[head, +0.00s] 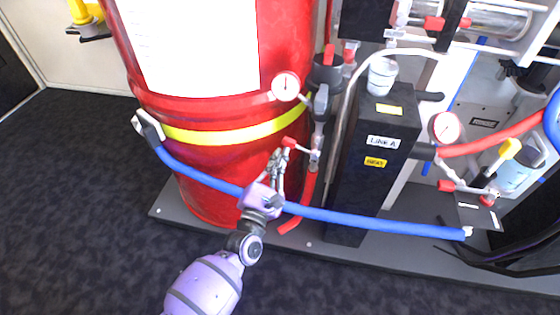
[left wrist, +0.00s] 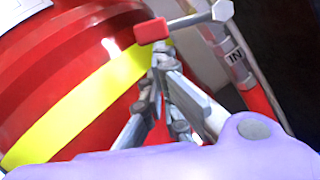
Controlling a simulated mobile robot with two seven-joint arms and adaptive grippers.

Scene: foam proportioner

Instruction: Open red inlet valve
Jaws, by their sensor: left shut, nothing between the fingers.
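The red inlet valve handle (head: 289,142) is a small red grip on a thin metal lever, low beside the red tank. It also shows in the left wrist view (left wrist: 152,30), with its lever running right to a hex-ended metal fitting. My right gripper is out of view.
The large red tank (head: 225,110) with a yellow band stands left of the valve. A blue hose (head: 390,224) crosses low in front. A black "Line A" column (head: 370,195) and a gauge (head: 286,86) are close by. Dark carpet (head: 70,200) is free at left.

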